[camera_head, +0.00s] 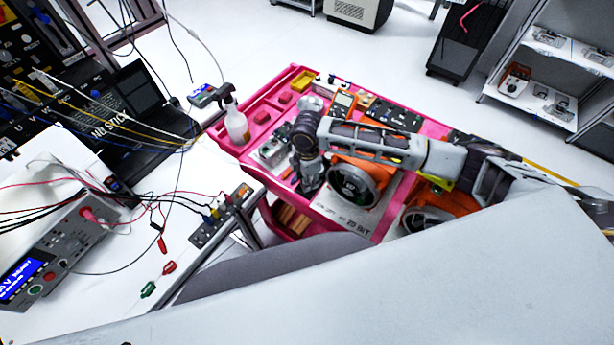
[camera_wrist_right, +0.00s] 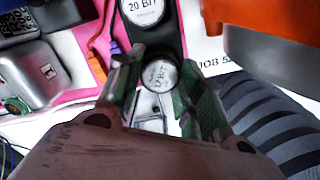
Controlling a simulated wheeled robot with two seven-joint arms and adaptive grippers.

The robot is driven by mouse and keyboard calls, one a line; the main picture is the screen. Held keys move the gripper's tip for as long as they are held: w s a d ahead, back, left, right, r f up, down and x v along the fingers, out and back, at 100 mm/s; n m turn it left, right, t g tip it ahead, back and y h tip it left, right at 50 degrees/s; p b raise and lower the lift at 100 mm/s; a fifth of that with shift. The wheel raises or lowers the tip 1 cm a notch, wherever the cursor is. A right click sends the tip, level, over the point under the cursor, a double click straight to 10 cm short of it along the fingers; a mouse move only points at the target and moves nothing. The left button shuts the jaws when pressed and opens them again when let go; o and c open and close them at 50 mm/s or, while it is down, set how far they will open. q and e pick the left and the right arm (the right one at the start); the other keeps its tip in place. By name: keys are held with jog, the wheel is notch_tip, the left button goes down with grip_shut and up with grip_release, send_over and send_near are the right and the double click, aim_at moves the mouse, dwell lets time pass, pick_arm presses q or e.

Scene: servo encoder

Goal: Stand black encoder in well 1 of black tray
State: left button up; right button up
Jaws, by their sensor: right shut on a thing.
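My right gripper (camera_head: 310,180) points down over the pink cart, and its fingers (camera_wrist_right: 160,90) close on both sides of a round encoder (camera_wrist_right: 159,75) whose silver face reads 17 BIT. The body of this encoder is mostly hidden by the fingers. A black tray (camera_wrist_right: 147,42) lies right beyond it in the wrist view, with a second silver disc (camera_wrist_right: 142,10) marked 20 BIT at the top edge. I cannot tell whether the held encoder is touching the tray, and no well number is readable. In the head view the arm and gripper hide the encoder. My left gripper is out of view.
A printed white sheet (camera_head: 340,213) lies near the cart's front.

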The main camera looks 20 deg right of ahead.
jog(key=shift+f, duration=0.65)
dwell(0.6)
jog(key=o, duration=1.1)
jog(key=shift+c, duration=0.2)
jog(key=shift+r, duration=0.15)
jog(key=shift+c, duration=0.3)
jog(key=shift+r+p, duration=0.8)
jog(key=shift+r, duration=0.2)
jog(key=shift+r, duration=0.15)
jog(key=shift+r, duration=0.1)
jog(key=shift+r, duration=2.35)
jog(key=shift+s, duration=0.15)
